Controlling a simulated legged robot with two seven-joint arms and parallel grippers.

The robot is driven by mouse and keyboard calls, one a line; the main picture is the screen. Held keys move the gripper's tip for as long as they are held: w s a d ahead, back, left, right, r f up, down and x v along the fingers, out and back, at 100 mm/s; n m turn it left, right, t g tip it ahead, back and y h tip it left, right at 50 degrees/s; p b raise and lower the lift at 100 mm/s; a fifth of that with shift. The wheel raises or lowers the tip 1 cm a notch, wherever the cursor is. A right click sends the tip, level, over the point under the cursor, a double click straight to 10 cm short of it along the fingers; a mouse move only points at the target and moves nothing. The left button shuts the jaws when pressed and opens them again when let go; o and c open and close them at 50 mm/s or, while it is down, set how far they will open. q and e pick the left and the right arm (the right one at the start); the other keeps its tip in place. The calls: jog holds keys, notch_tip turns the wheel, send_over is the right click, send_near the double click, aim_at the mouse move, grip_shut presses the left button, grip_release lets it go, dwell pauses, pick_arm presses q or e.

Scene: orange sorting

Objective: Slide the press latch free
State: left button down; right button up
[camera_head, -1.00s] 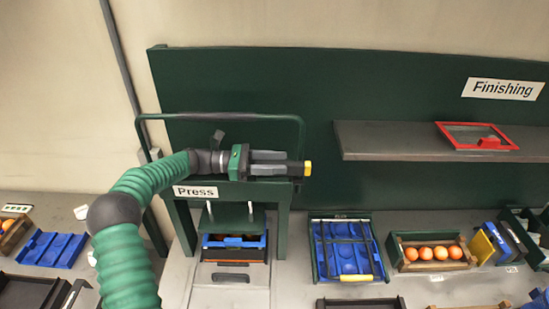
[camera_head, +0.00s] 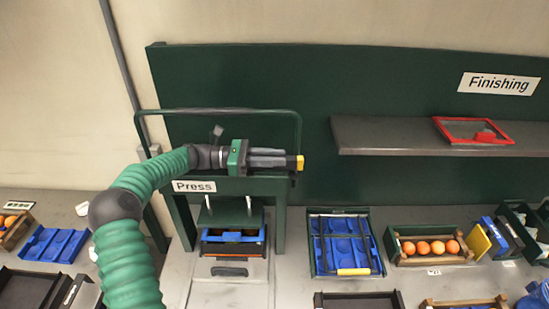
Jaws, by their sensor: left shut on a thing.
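The press (camera_head: 278,212) is a dark green frame with a white "Press" label on its top beam. A yellow-tipped piece (camera_head: 299,162), which looks like the latch, shows at the right end of the beam. My left gripper (camera_head: 282,160) reaches across the top of the press from the left and is shut on this piece. The fingers hide most of it. Under the press plate a crate with a blue tray (camera_head: 233,248) stands on the press bed. My right gripper is out of the picture.
A green tube handle (camera_head: 230,110) rises behind my left gripper. A blue tray with a yellow-handled frame (camera_head: 345,245) and a wooden crate of oranges (camera_head: 396,256) stand to the right. A grey shelf (camera_head: 380,134) holds a red frame (camera_head: 474,131).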

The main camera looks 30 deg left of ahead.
pick_arm(q)
jog(key=shift+w+d+f, duration=0.1)
jog(key=shift+f, duration=0.1)
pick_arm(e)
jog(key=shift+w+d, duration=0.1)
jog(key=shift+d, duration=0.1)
pick_arm(q)
jog(key=shift+a, duration=0.2)
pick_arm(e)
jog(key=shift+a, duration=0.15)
